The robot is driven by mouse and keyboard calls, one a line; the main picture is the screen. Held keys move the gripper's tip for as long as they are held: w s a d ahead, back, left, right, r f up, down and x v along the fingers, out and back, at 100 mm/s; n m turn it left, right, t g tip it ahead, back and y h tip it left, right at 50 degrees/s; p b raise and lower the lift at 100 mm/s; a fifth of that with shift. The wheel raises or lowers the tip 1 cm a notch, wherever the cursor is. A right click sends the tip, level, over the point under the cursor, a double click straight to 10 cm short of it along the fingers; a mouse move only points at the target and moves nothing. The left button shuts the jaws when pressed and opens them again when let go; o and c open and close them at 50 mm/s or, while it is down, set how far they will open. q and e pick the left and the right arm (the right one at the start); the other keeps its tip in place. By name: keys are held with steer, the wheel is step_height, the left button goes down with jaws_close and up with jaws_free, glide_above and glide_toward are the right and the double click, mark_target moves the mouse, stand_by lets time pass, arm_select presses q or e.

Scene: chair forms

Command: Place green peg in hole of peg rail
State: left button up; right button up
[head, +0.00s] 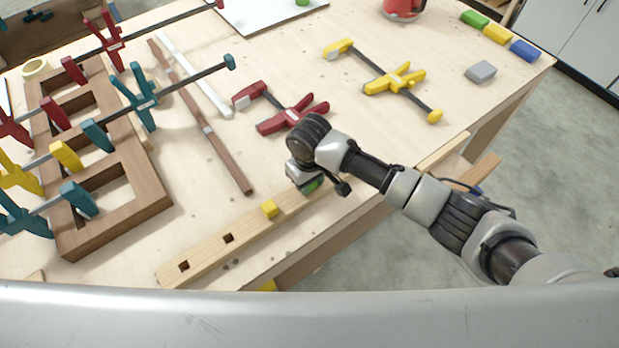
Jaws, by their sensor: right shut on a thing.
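The peg rail (208,247) is a pale wooden bar lying along the front edge of the workbench. Two square holes show open in its left part. A yellow peg (269,209) stands in the rail right of those holes. My right gripper (307,185) is over the right part of the rail, shut on the green peg (312,185). Only a bit of the green peg shows beneath the gripper. I cannot tell whether the peg touches the rail or sits in a hole, as the wrist hides the spot. My left gripper is not in view.
A brown wooden frame (150,187) with several clamps fills the left of the bench. A red clamp (285,112) and a yellow clamp (393,80) lie behind my right arm. Coloured blocks (497,34) and a grey block (480,72) lie at the right.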

steer(key=shift+f, duration=0.2)
steer(key=o, duration=0.9)
step_height(320, 180, up, 12)
steer(key=b, duration=0.1)
steer(key=shift+r, duration=0.1)
stand_by(0.3)
